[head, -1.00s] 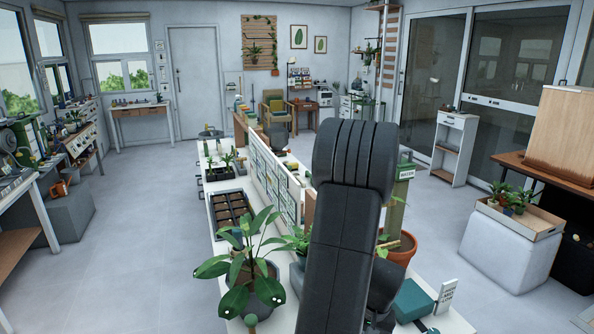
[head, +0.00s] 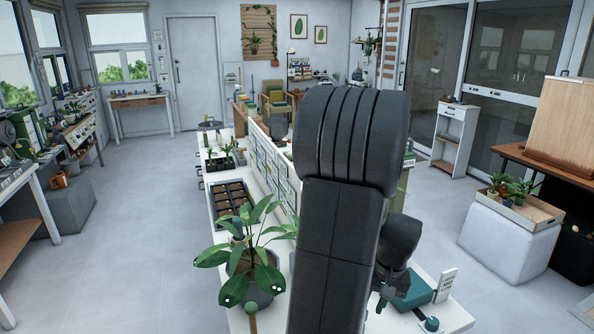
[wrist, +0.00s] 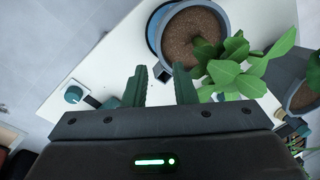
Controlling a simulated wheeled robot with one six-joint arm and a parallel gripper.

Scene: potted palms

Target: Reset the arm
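My gripper (wrist: 160,80) shows in the wrist view with its two dark green fingers apart and nothing between them. It points down over the white table (wrist: 110,55). A grey-blue pot (wrist: 160,22) with brown soil and a leafy green plant (wrist: 240,72) lies just beyond the fingertips in that view; I cannot tell the height between them. In the head view my dark arm stands large in the middle and hides part of the table. My gripper (head: 388,292) is small there, beside the arm, low on the right.
A leafy potted plant (head: 240,250) stands left of my arm, with a dark seedling tray (head: 233,203) behind it. A teal box (head: 415,290) and a small white sign (head: 446,285) are at the table's right. Open floor (head: 130,240) lies to the left.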

